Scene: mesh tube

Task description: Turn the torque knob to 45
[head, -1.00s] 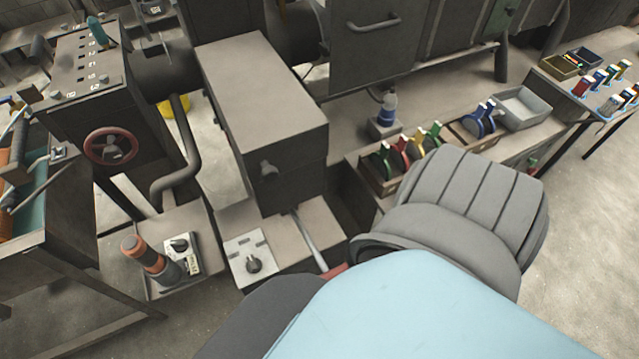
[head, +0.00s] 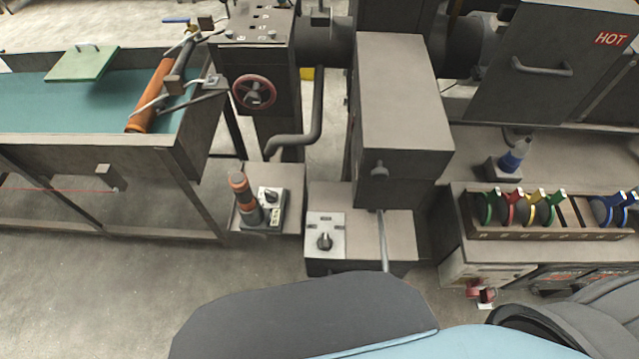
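A black knob (head: 325,241) sits on a light plate on top of a low grey box, in the middle of the head view. A second dark knob (head: 270,196) sits on a small panel beside an upright orange-and-black handle (head: 243,197), to its left. The markings are too small to read, so I cannot tell which knob is for torque or where either points. Neither of my grippers shows in the view. Large grey and blue parts of my own body fill the bottom middle and right.
A red handwheel (head: 254,92) is on the machine at upper left. A rack (head: 480,233) of coloured discs stands at right. A dark door marked HOT (head: 540,70) is at upper right. A teal-topped table (head: 60,110) is at left. Floor is open at lower left.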

